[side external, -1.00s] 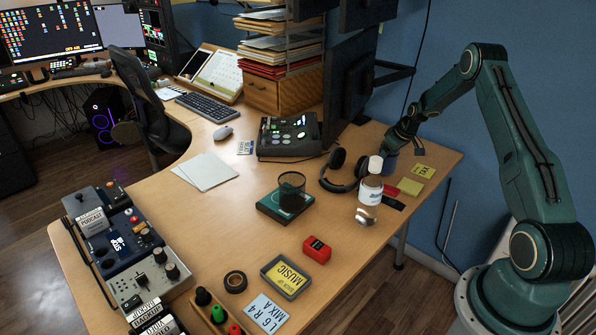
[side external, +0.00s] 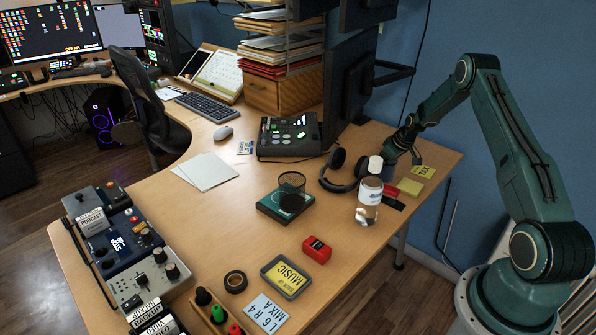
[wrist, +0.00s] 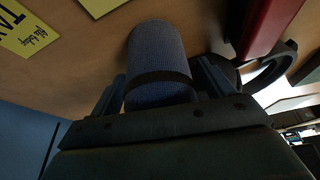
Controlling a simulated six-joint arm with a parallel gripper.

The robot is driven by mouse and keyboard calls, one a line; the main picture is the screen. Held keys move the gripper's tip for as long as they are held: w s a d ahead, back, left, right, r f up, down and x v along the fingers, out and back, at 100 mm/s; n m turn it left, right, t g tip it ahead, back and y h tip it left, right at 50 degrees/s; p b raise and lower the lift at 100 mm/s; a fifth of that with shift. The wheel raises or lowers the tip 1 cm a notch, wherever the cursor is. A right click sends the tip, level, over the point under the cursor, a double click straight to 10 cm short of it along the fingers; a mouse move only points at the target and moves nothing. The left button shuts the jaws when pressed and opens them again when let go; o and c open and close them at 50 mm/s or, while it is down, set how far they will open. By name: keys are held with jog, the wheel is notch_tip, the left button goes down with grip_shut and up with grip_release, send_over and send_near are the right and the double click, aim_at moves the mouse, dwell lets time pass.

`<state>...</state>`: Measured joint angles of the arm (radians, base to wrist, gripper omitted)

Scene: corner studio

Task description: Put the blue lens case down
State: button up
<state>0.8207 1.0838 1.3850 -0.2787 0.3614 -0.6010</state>
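The blue lens case (wrist: 158,50) is a blue-grey cylinder with a dark band, standing out ahead of my gripper (wrist: 160,85) in the wrist view. One finger lies along each side of it, and the gripper looks shut on it. In the side view my gripper (side external: 404,150) is low over the desk's right end. There the case (side external: 389,170) shows only partly, behind the clear bottle with the white cap (side external: 369,195). Its far end is close to the desk top; I cannot tell whether it touches.
Black headphones (side external: 343,172) lie just left of the case. A yellow label (side external: 423,171), a yellow-green block (side external: 410,187) and a red item (side external: 391,190) lie close to its right and front. The desk (side external: 230,215) has bare room at centre left.

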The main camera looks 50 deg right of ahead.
jog(key=shift+r, duration=0.1)
jog(key=v, duration=1.2)
jog(key=shift+r, duration=0.15)
dwell(0.6)
jog(key=s+a+r+n, duration=0.1)
jog(key=s+a+r, duration=0.2)
jog(key=a+r, duration=1.9)
jog(key=s+a+r+t, duration=0.1)
jog(key=s+a, duration=1.6)
jog(key=s, duration=0.4)
jog(key=shift+a, duration=0.35)
